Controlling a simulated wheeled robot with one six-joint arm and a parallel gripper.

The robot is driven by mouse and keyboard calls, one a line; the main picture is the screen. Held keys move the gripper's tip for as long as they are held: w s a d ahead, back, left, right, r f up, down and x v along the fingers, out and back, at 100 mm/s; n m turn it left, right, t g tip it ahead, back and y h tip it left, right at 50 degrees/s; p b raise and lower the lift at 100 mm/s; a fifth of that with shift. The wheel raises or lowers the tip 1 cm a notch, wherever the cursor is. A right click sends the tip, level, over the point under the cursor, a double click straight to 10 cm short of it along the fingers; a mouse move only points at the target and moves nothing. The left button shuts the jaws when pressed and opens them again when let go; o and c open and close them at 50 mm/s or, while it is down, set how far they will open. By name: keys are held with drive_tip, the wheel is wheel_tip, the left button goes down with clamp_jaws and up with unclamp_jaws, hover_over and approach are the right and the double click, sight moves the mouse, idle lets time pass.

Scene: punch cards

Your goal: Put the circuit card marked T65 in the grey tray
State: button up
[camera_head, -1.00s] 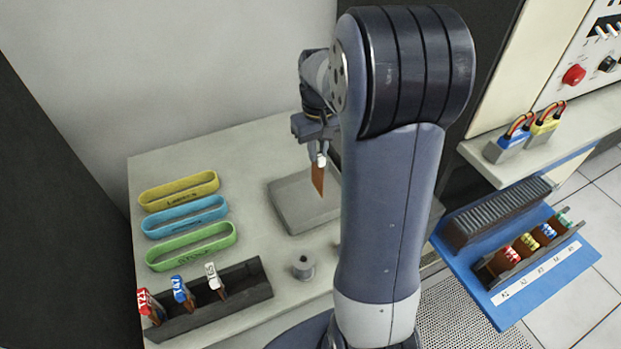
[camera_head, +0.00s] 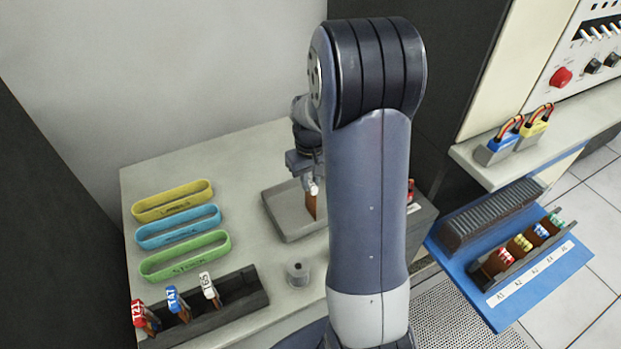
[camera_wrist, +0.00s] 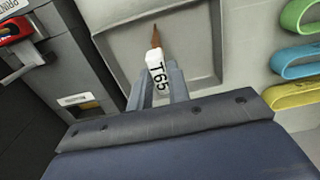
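The circuit card marked T65 (camera_wrist: 160,78) is between the fingers of my gripper (camera_wrist: 156,82) in the wrist view, its white tag lettered T65. My gripper is shut on that tag. The brown end of the card points down over the grey tray. In the head view my gripper (camera_head: 312,184) is above the grey tray (camera_head: 276,218), and the card (camera_head: 311,206) hangs upright within the tray's outline. I cannot tell whether its lower end touches the tray floor. My arm hides the tray's right part in the head view.
A dark rack (camera_head: 235,290) holds cards with red (camera_head: 139,313), blue (camera_head: 173,299) and white (camera_head: 208,284) tags. Yellow (camera_head: 173,200), blue (camera_head: 178,226) and green (camera_head: 184,255) bands lie behind it. A grey spool (camera_head: 298,273) stands in front of the tray. A blue shelf (camera_head: 500,312) is at right.

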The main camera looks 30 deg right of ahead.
drive_tip(key=o, duration=0.4)
drive_tip(key=shift+r, duration=0.15)
wheel_tip(320, 180, up, 12)
drive_tip(key=shift+r, duration=0.1)
idle(0.3)
